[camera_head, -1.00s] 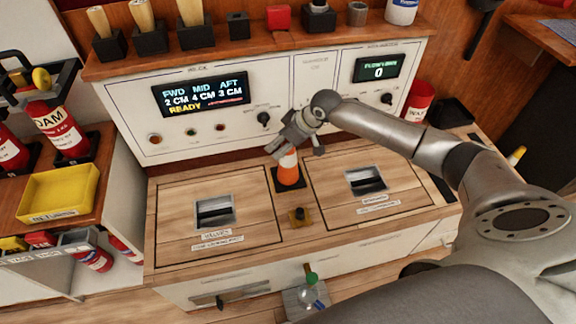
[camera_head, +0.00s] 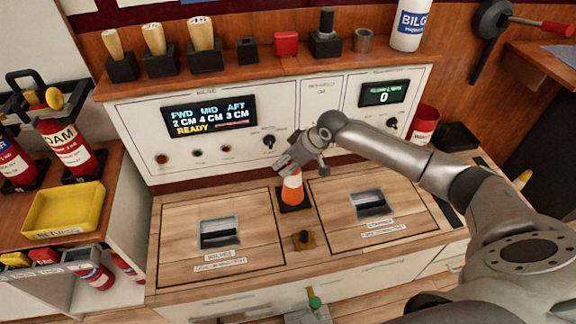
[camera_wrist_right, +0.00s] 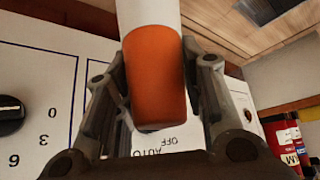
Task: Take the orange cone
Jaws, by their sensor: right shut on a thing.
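The orange cone (camera_head: 292,191) with a white band stands upright on its dark square base, between the two wooden hatch panels of the bench. My right gripper (camera_head: 290,170) comes down from above and is shut on the cone's upper part, hiding its tip in the head view. My left gripper is in neither view.
A white control panel (camera_head: 320,115) with two displays rises close behind the cone. A small yellow-and-black fitting (camera_head: 304,240) sits in front of it. A yellow tray (camera_head: 62,208) and fire extinguishers (camera_head: 66,148) stand at the left.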

